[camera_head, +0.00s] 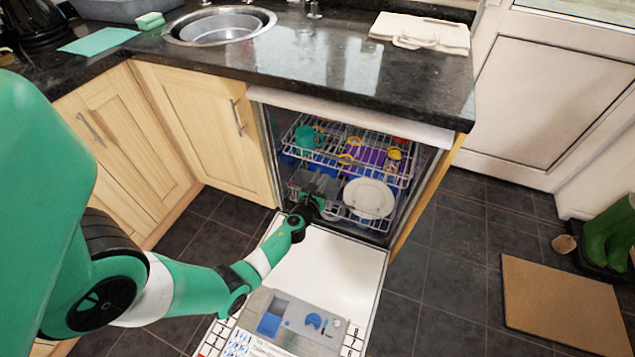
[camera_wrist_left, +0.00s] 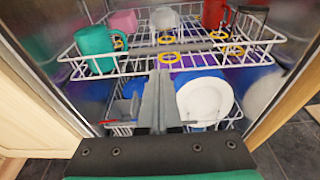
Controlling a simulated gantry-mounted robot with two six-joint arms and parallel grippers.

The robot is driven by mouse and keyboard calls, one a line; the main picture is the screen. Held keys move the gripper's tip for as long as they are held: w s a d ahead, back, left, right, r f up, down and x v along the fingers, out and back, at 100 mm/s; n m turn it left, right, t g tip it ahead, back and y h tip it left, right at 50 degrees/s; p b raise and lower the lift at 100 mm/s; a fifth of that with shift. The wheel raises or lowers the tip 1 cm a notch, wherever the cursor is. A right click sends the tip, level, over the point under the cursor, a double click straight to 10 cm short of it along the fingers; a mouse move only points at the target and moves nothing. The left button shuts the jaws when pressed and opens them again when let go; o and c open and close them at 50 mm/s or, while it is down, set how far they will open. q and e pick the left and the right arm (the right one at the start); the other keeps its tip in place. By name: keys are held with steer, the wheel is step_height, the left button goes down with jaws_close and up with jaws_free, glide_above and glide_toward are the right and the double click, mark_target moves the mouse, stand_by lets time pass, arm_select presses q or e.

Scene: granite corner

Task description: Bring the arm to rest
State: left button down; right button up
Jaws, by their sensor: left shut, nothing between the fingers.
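My left gripper (camera_head: 318,192) reaches into the open dishwasher, in front of the lower rack (camera_head: 335,208). In the left wrist view its grey fingers (camera_wrist_left: 158,100) are together with nothing between them. They point in below the upper rack (camera_wrist_left: 170,55), between the left part of the lower rack and a white plate (camera_wrist_left: 205,100). The plate also stands in the lower rack in the head view (camera_head: 368,198). My left arm comes in over the lowered dishwasher door (camera_head: 330,262). My right gripper is not in view.
The upper rack holds a teal mug (camera_head: 304,138) and several other items close above the gripper. Wooden cupboards (camera_head: 190,115) stand to the left. The granite worktop (camera_head: 330,60) overhangs the opening. Tiled floor (camera_head: 440,270) to the right is clear up to a brown mat (camera_head: 560,305).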

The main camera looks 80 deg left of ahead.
arm_select(q)
steer(key=v, duration=0.4)
steer(key=shift+r+p, duration=0.1)
steer(key=shift+p, duration=0.3)
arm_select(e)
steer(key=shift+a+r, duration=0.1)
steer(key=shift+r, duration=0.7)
